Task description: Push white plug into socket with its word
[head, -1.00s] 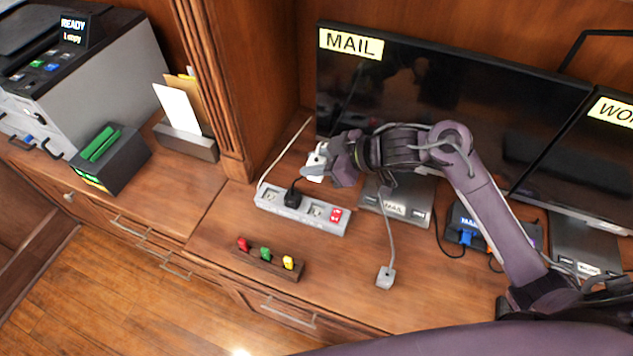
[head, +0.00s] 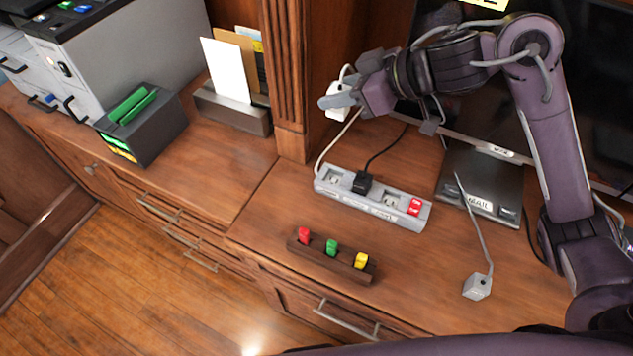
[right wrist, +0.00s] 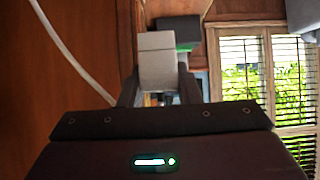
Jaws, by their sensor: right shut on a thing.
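The white plug (head: 339,101) is held in my right gripper (head: 340,100), above and behind the grey power strip (head: 400,216). In the right wrist view the plug shows as a pale block (right wrist: 157,58) between the two fingers. Its white cord runs down to the strip's left end. The strip has a black plug (head: 362,182) seated in it, an open socket to each side and a red switch (head: 415,206) at the right end. The words on the strip are too small to read. My left gripper is not in view.
A rack with red, green and yellow pegs (head: 331,246) stands in front of the strip. A wood pillar (head: 288,80) rises just left of the held plug.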

